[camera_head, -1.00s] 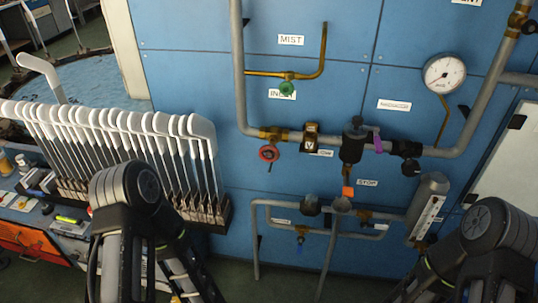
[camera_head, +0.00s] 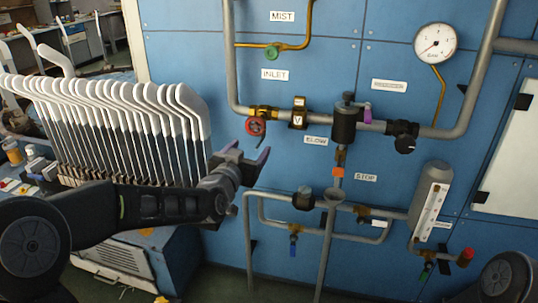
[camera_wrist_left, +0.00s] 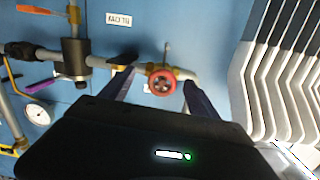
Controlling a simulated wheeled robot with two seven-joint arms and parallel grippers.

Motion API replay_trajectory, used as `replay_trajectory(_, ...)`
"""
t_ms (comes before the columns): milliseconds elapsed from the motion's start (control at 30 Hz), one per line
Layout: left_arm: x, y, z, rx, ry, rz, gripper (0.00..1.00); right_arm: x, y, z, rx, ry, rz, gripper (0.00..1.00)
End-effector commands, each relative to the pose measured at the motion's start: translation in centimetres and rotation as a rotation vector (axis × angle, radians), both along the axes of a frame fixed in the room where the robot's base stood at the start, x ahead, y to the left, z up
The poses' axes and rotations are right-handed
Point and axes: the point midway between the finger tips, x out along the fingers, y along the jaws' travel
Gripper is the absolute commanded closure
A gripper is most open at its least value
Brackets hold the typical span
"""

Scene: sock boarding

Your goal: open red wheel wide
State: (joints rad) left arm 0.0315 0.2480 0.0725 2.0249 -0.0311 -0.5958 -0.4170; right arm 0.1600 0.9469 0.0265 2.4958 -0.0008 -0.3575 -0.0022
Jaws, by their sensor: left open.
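The red wheel (camera_head: 256,126) is a small round handwheel below the brass fitting at the left end of the horizontal grey pipe. My left gripper (camera_head: 248,157) is open and empty, just below the wheel in the head view. In the left wrist view, the red wheel (camera_wrist_left: 161,83) shows between the two dark fingers, near their tips. I cannot tell how deep it sits between them, and no finger clearly touches it. My right gripper is out of view; only a dark part of my right arm shows at the lower right.
A rack of white-topped boards (camera_head: 120,110) stands left of my left gripper. A green wheel (camera_head: 272,52) is above the red one. A black cylinder (camera_head: 344,122) and a gauge (camera_head: 435,43) are on the pipework to the right. Grey pipes run below.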

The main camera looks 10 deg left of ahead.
Motion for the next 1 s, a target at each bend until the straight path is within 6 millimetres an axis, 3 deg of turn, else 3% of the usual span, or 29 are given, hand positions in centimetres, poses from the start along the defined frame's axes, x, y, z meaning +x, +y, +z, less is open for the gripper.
replay_trajectory(33,0.5,0.7,2.5,0.049,-0.055,0.014,0.25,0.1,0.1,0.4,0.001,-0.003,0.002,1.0)
replay_trajectory(100,0.8,1.0,3.3,0.111,-0.088,0.022,0.23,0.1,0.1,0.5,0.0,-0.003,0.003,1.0)
replay_trajectory(567,1.0,0.9,3.2,0.146,-0.091,0.02,0.23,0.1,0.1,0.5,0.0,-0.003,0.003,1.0)
replay_trajectory(767,3.0,0.8,3.2,0.145,-0.091,0.02,0.23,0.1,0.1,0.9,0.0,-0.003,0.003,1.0)
replay_trajectory(1000,6.8,0.5,3.2,0.144,-0.091,0.021,0.23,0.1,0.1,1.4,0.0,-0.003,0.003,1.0)
